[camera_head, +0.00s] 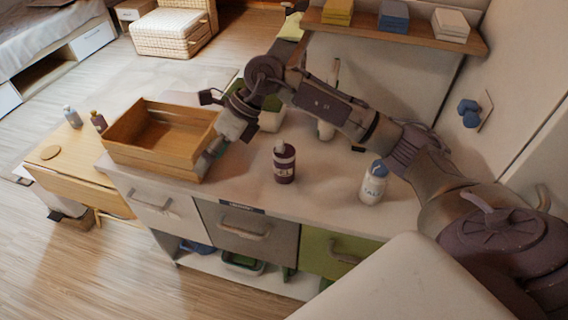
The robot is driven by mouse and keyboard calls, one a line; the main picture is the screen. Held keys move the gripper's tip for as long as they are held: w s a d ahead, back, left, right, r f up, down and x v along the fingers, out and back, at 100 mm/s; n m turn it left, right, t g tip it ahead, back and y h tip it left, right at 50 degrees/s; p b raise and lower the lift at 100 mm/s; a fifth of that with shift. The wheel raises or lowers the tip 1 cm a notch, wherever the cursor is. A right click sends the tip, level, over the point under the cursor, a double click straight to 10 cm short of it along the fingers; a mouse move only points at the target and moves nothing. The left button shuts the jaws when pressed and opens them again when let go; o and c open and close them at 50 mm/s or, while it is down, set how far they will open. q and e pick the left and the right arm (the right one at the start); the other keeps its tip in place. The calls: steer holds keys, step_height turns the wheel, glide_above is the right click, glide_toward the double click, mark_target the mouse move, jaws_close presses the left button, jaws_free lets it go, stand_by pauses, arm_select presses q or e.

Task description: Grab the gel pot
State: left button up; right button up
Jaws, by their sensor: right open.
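I cannot tell for sure which container is the gel pot. A dark maroon bottle (284,164) with a pale label stands upright on the counter, right of my right gripper. A white bottle (373,184) with a blue cap stands further right; its label seems to read talc. My right gripper (203,165) points down at the right end of a wooden crate (155,167). It is open, and nothing shows between its fingers. Whether it touches the crate is unclear. My forearm and wrist cover part of the counter's back. My left gripper is not in view.
A wall shelf (395,33) bears stacked items above the counter. The counter front between the two bottles is clear.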

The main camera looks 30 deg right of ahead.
steer(key=d+r+h, duration=0.1)
steer(key=d+h, duration=0.1)
steer(key=d, duration=0.4)
steer(key=d+r+m+h, duration=0.1)
steer(key=d+h, duration=0.2)
steer(key=d, duration=0.3)
steer(key=d+g+h, duration=0.1)
steer(key=d+h, duration=0.1)
steer(key=d, duration=0.4)
steer(key=shift+w+d+r+m+h, duration=0.1)
steer(key=shift+w+r+m+h, duration=0.2)
steer(key=shift+r+h, duration=0.1)
steer(key=p, duration=0.2)
glide_above(285, 150)
step_height(285, 150, down, 6)
steer(key=shift+r, duration=0.1)
step_height(285, 150, down, 6)
steer(key=shift+r+p, duration=0.25)
steer(key=shift+p, duration=0.9)
steer(key=shift+f, duration=0.25)
steer(key=c, duration=1.2)
steer(key=shift+r, duration=0.1)
steer(key=shift+c, duration=0.7)
steer(key=shift+r, duration=0.1)
